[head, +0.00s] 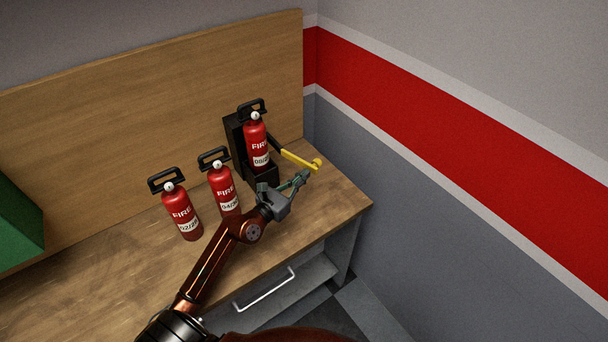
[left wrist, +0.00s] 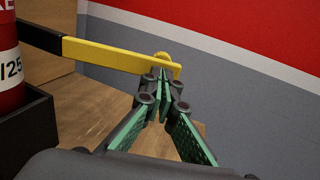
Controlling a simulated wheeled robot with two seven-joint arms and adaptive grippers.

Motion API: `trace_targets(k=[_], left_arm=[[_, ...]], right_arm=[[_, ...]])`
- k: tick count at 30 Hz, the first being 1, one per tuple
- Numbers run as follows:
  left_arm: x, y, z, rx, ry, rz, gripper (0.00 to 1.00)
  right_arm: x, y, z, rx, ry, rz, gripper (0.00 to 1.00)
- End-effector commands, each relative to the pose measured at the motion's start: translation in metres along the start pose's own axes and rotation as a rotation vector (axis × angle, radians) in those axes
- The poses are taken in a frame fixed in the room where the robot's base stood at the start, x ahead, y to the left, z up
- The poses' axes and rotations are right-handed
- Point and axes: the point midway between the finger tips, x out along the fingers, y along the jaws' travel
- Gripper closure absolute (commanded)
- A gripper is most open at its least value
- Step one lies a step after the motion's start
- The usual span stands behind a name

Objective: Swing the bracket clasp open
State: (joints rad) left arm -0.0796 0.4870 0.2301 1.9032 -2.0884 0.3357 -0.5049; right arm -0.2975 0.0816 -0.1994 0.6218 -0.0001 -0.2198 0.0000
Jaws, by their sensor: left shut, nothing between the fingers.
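The bracket is a black holder (head: 236,143) with a red fire extinguisher (head: 256,143) upright in it. Its clasp is a bar with a black inner part and a yellow end (head: 301,160), sticking out to the right of the extinguisher. In the left wrist view the yellow clasp (left wrist: 115,55) crosses the upper middle, with a rounded yellow tip. My left gripper (head: 304,175) is shut and empty, its fingertips close by the clasp's yellow end. In the left wrist view the fingertips (left wrist: 162,72) overlap the bar's end; I cannot tell whether they touch. My right gripper is not in view.
Two more red extinguishers, one at the left (head: 181,213) and one in the middle (head: 222,188), stand on the wooden bench (head: 100,262). A green box (head: 18,222) is at the far left. The grey wall (head: 400,190) with a red stripe bounds the right side.

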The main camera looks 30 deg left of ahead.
Motion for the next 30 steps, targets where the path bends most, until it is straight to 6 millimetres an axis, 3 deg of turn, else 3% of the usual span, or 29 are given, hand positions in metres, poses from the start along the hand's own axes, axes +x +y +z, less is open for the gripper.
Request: trace_targets(k=[14, 22, 30], left_arm=[[0.008, 0.000, 0.000, -0.001, 0.000, 0.000, 1.00], [0.039, -0.005, 0.003, -0.002, -0.002, 0.001, 1.00], [0.041, -0.005, -0.001, 0.000, 0.001, 0.001, 1.00]], right_arm=[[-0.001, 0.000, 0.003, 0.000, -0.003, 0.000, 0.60], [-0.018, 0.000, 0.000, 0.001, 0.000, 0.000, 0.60], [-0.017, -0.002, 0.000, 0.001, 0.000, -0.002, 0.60]])
